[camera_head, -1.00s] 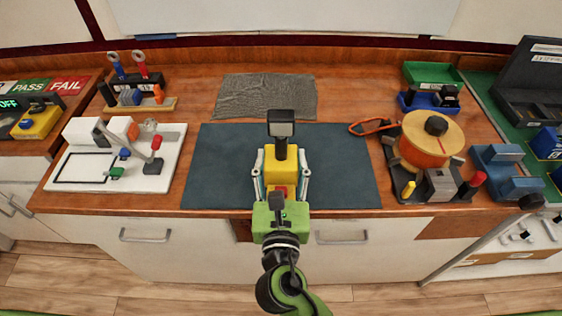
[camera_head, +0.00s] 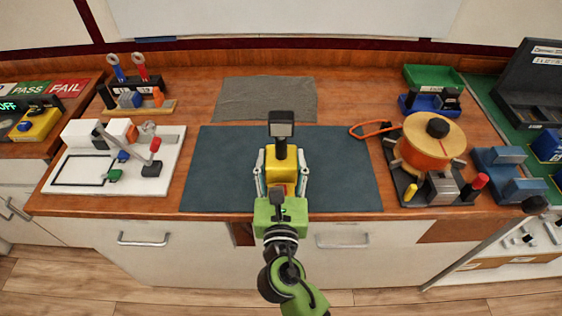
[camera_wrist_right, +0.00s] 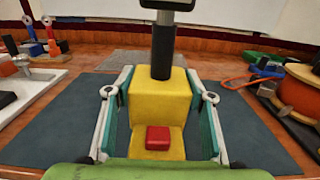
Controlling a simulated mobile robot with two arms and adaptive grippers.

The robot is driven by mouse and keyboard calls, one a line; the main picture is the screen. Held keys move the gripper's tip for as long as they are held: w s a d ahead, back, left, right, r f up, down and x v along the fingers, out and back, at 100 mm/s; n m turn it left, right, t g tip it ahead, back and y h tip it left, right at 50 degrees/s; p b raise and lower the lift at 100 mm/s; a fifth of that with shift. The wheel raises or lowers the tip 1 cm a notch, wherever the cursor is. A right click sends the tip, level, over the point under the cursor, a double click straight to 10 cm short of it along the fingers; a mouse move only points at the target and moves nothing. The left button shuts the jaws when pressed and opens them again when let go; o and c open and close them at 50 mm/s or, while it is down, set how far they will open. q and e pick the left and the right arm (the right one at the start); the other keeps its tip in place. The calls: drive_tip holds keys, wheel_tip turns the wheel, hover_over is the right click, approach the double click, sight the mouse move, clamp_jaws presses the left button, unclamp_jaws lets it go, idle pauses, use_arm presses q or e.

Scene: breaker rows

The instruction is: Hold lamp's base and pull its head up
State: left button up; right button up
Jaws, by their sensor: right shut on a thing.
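The lamp stands upright on the dark mat (camera_head: 225,165). It has a yellow base (camera_head: 281,166) with a red button on its front step (camera_wrist_right: 158,138), a dark neck (camera_wrist_right: 163,52) and a black-framed head (camera_head: 281,124) on top. My right gripper (camera_head: 281,180) is shut on the yellow base, one finger along each side. In the right wrist view the fingers (camera_wrist_right: 158,110) flank the base left and right. The lamp's head is cut off at the top of that view. My left gripper is not in view.
A white board with a red-knobbed lever (camera_head: 155,145) lies left of the mat. An orange spool (camera_head: 428,145) and blue blocks (camera_head: 507,170) stand to the right. A grey cloth (camera_head: 265,98) lies behind the mat. The mat is bare on both sides of the lamp.

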sight(281, 159)
drive_tip(key=shift+w+f+b, duration=1.2)
drive_tip(key=shift+w+f, duration=0.95)
drive_tip(key=shift+w, duration=0.3)
drive_tip(key=shift+f, duration=0.1)
drive_tip(key=shift+f, duration=0.15)
idle(0.6)
idle(0.4)
